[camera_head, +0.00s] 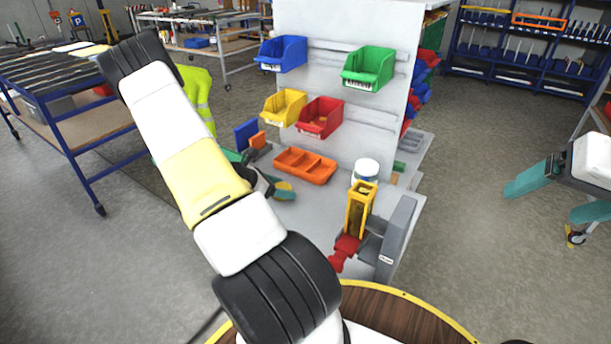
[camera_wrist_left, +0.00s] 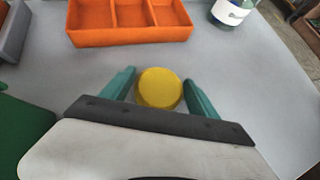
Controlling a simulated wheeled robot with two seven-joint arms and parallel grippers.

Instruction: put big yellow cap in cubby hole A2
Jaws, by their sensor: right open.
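I cannot tell whether either finger touches the cap. In the head view my left gripper (camera_head: 272,186) is partly hidden by its own wrist. An orange divided tray (camera_head: 305,165) stands just beyond the cap and also shows in the left wrist view (camera_wrist_left: 130,37). No A2 label is legible. My right gripper (camera_head: 556,196) is open and empty at the right.
A white-lidded jar (camera_head: 366,170) stands right of the tray. A yellow and red tool (camera_head: 358,210) and a grey vise-like block (camera_head: 395,240) stand at the front right. Blue, green, yellow and red bins (camera_head: 320,117) hang on the back panel.

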